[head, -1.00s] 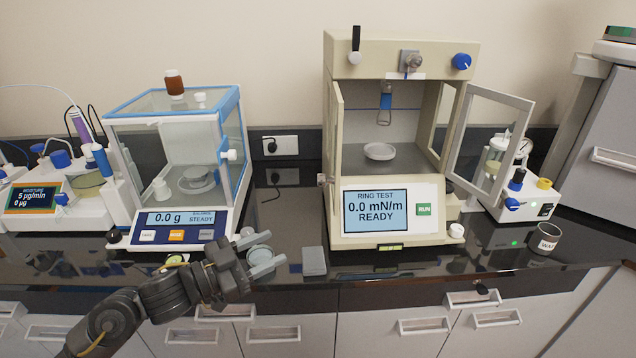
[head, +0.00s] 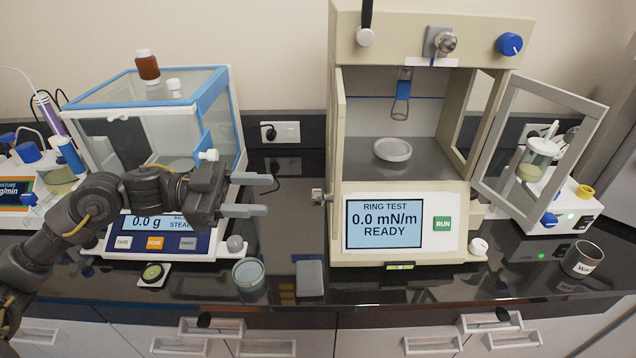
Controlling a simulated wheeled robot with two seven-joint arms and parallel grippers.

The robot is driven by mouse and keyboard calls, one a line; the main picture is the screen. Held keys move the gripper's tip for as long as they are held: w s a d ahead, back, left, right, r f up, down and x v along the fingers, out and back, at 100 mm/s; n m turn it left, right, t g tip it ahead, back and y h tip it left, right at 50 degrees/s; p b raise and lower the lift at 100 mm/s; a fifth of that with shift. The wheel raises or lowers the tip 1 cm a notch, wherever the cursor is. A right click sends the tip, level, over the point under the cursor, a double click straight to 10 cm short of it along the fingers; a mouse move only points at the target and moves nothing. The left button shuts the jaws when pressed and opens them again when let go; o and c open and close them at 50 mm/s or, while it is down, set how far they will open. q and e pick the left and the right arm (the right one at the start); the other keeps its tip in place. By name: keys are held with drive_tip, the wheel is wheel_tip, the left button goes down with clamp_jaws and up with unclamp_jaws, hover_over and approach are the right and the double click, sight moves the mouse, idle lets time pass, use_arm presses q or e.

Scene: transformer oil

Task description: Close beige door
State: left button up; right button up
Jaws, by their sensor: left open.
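The beige ring test cabinet (head: 350,240) stands right of centre with its front open. A glass door with a pale frame (head: 482,188) is swung outward on its right side. On its left side a narrow beige panel (head: 337,145) is seen almost edge-on, with a small metal knob (head: 319,197) low beside it; I cannot tell how far this panel is open. My left gripper (head: 262,195) is open and empty, fingers pointing right, in front of the balance and left of that knob, apart from it. My right gripper is not in view.
The balance (head: 200,235) with a blue-edged glass case stands left. A glass cup (head: 249,276), a grey block (head: 310,277) and a small round green item (head: 153,273) lie near the counter's front edge. A waste cup (head: 581,260) and a white device (head: 565,210) are at right.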

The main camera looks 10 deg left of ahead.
sight(313, 197)
use_arm(q)
drive_tip(key=p+x, duration=0.1)
drive_tip(key=x, duration=0.2)
drive_tip(key=p+x, duration=0.1)
drive_tip(key=x, duration=0.2)
drive_tip(key=p+x, duration=0.2)
drive_tip(key=x, duration=0.2)
drive_tip(key=shift+s+r, duration=0.15)
drive_tip(key=shift+s, duration=0.15)
drive_tip(key=shift+w+d, duration=0.1)
drive_tip(key=shift+d, duration=0.1)
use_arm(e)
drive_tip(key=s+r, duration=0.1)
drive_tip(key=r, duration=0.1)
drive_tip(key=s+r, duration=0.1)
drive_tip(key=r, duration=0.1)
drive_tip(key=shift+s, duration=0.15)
use_arm(q)
clamp_jaws()
